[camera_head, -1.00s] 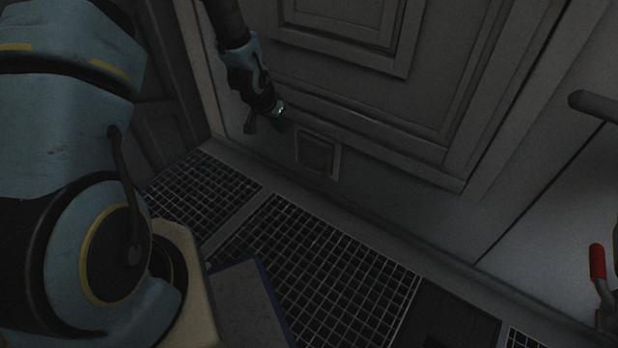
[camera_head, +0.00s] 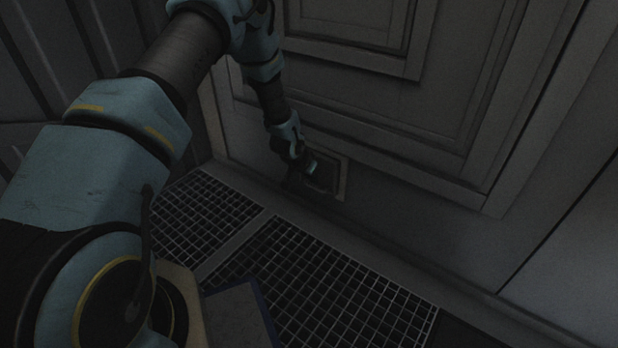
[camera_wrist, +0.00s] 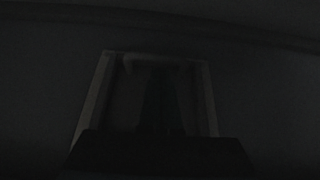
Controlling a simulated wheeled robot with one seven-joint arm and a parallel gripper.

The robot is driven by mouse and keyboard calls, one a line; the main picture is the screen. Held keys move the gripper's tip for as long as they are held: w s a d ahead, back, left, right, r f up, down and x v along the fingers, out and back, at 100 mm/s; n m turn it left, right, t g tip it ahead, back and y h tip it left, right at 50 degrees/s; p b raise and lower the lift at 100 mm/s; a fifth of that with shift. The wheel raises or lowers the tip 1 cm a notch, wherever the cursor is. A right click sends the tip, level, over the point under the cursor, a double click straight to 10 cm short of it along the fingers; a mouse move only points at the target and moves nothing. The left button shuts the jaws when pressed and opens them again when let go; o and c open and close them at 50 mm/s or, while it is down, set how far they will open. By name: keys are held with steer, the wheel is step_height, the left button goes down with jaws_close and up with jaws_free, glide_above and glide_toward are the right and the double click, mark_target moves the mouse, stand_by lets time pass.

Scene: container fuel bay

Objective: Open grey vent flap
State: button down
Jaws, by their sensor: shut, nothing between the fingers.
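The grey vent flap (camera_head: 327,180) sits low in the panelled wall, inside a small pale square frame. My gripper (camera_head: 312,170) is shut and empty at the flap's left side, covering part of it. I cannot tell whether it touches the flap. The very dark wrist view shows the vent frame (camera_wrist: 207,100) ahead, with a short pale bar across its top. My gripper's dark shape (camera_wrist: 162,112) stands in front of the opening. The flap's angle is too dark to tell.
Floor gratings (camera_head: 330,285) run along the wall foot, with a low ledge (camera_head: 370,245) between. A raised panel moulding (camera_head: 400,160) is just above the vent. A flat blue-edged thing (camera_head: 240,318) lies near my base. The wall to the right is clear.

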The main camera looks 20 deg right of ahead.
steer(key=shift+w+d+f, duration=0.15)
steer(key=shift+d+f, duration=0.1)
steer(key=shift+f, duration=0.25)
steer(key=shift+a+r, duration=0.1)
steer(key=shift+a+p, duration=0.2)
steer(key=shift+p, duration=0.25)
